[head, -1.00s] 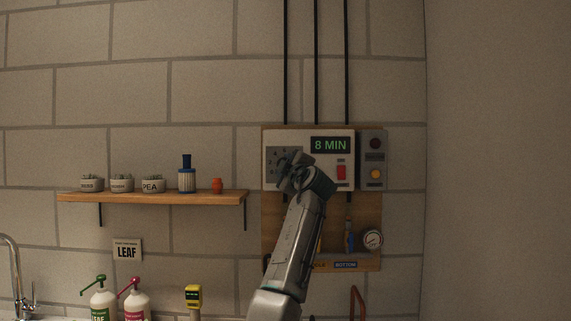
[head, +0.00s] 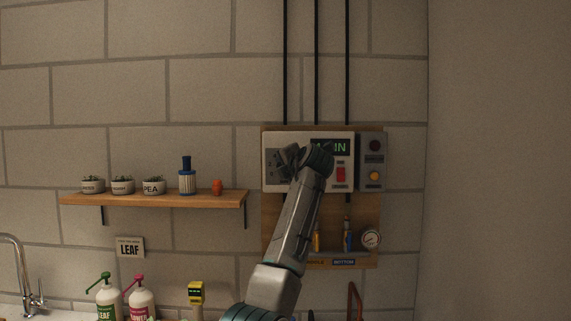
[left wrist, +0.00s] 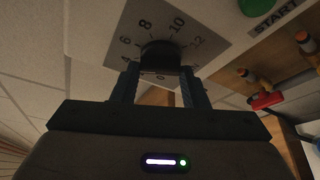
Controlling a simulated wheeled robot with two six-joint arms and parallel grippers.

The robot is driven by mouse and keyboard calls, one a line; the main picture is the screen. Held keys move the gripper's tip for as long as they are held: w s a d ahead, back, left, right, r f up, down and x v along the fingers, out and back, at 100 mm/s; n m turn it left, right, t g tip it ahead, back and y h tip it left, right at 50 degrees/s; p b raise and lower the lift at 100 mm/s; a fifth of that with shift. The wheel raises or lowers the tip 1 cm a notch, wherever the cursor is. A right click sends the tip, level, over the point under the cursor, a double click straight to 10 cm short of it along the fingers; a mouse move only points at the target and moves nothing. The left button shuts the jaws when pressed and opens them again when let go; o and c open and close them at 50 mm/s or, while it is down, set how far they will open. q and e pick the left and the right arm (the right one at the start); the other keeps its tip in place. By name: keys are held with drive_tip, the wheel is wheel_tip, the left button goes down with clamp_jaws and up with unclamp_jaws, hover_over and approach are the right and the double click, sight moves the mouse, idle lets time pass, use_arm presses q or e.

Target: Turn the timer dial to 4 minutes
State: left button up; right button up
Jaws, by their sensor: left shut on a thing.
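The timer box (head: 347,184) is a white panel on the wall board. Its display (head: 338,147) is partly covered by my arm; only the end of "MIN" shows. In the left wrist view the dark timer dial (left wrist: 160,54) sits on a grey scale plate (left wrist: 196,28) marked with numbers including 4, 6, 8, 10 and 12. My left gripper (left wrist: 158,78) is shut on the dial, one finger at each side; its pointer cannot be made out. In the head view the left gripper (head: 289,160) is at the panel's left half. My right gripper is in neither view.
A red switch (head: 341,174) is right of the dial, and a grey box (head: 373,159) with an amber lamp (head: 375,175) adjoins the panel. A gauge (head: 371,239) hangs below. A wooden shelf (head: 155,199) with pots is at the left.

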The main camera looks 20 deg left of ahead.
use_arm(q)
drive_tip(key=shift+n+h+p, duration=0.45)
drive_tip(key=shift+n+h, duration=0.25)
drive_tip(key=shift+n, duration=0.3)
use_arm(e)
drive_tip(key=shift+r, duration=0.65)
use_arm(q)
drive_tip(key=shift+f+g, duration=0.15)
drive_tip(key=shift+g, duration=0.15)
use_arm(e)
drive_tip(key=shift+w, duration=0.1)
use_arm(q)
drive_tip(key=o, duration=1)
drive_tip(key=b+v, duration=0.4)
drive_tip(key=v, duration=0.6)
drive_tip(key=shift+s+d, duration=0.2)
drive_tip(key=shift+s, duration=0.15)
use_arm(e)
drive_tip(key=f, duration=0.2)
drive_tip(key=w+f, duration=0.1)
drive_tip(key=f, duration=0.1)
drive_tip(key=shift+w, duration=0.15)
